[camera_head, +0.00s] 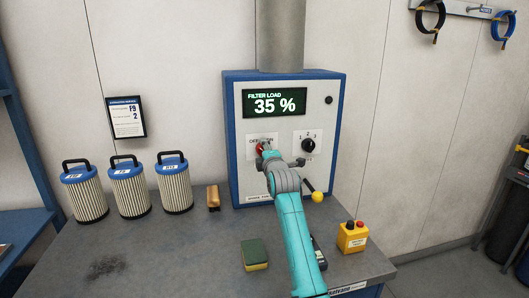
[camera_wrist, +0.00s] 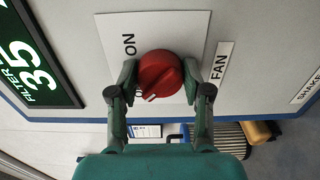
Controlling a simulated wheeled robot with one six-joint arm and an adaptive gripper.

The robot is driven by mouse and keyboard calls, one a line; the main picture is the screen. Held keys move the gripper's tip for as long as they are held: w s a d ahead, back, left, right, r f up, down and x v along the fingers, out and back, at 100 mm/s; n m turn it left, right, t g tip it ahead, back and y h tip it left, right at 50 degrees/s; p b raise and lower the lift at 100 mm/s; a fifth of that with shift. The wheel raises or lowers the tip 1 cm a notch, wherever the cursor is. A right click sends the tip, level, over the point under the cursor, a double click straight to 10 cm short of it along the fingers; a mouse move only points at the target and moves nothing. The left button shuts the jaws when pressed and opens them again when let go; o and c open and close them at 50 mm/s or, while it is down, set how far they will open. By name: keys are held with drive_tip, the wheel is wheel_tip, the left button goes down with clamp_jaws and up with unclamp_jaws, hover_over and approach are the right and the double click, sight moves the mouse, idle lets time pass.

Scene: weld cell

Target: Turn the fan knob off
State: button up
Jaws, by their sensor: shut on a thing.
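The red fan knob (camera_wrist: 160,72) sits on a white plate on the cabinet front, beside a FAN label (camera_wrist: 221,63). In the wrist view the ON mark (camera_wrist: 129,45) is at its upper left, and a second mark lower down is mostly hidden. A pale line on the knob points to the lower left, toward that hidden mark. My gripper (camera_wrist: 160,78) is shut on the knob, one finger on each side. In the head view my gripper (camera_head: 266,154) covers part of the red knob (camera_head: 260,149).
The blue-framed cabinet (camera_head: 235,165) has a display (camera_head: 274,103) reading filter load 35 %. A black selector (camera_head: 308,145) and a yellow-ended lever (camera_head: 317,197) are right of the knob. Several filters (camera_head: 129,190), a sponge (camera_head: 254,254) and a yellow button box (camera_head: 352,238) stand on the bench.

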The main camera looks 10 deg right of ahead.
drive_tip(key=o, duration=1.2)
drive_tip(key=shift+c, duration=0.2)
drive_tip(key=shift+s, duration=0.1)
drive_tip(key=s, duration=1.1)
drive_tip(key=shift+s, duration=0.4)
drive_tip(key=shift+f, duration=0.1)
